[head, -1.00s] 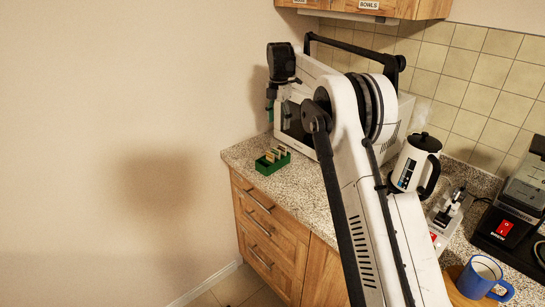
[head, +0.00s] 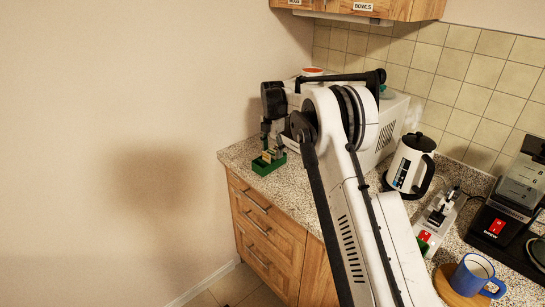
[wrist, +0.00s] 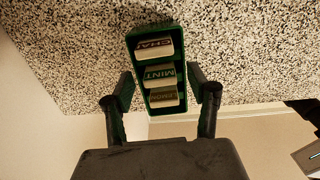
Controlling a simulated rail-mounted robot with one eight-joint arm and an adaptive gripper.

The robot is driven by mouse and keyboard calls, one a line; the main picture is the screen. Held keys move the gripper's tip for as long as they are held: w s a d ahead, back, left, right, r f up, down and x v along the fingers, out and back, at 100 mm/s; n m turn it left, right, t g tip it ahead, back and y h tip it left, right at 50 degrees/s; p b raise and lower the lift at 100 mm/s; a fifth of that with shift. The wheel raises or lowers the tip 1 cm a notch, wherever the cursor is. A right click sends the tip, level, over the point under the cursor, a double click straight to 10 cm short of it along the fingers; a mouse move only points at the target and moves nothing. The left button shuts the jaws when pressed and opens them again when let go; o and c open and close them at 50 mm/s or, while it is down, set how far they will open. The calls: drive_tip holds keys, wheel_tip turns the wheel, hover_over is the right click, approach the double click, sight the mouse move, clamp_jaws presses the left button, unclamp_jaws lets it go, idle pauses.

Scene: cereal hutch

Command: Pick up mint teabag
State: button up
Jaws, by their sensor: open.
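The mint teabag (wrist: 160,75) stands in the middle slot of a green teabag box (wrist: 133,41), with its label readable in the wrist view. A chai teabag (wrist: 155,47) is on one side of it and a third teabag, seemingly lemon (wrist: 163,96), on the other. In the head view the green box (head: 264,169) sits on the counter's left end. My gripper (wrist: 166,88) is open, with one finger on each side of the box near the mint and third teabags. Nothing is held. In the head view my gripper (head: 272,140) is just above the box, pointing down.
The speckled counter (head: 300,195) is clear around the box. A white microwave (head: 393,120) stands behind my arm. A white kettle (head: 408,168), a blue mug (head: 473,272) and a coffee machine (head: 505,225) are to the right.

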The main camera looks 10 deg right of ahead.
drive_tip(key=shift+f, duration=0.25)
drive_tip(key=c, duration=0.8)
drive_tip(key=shift+r, duration=0.15)
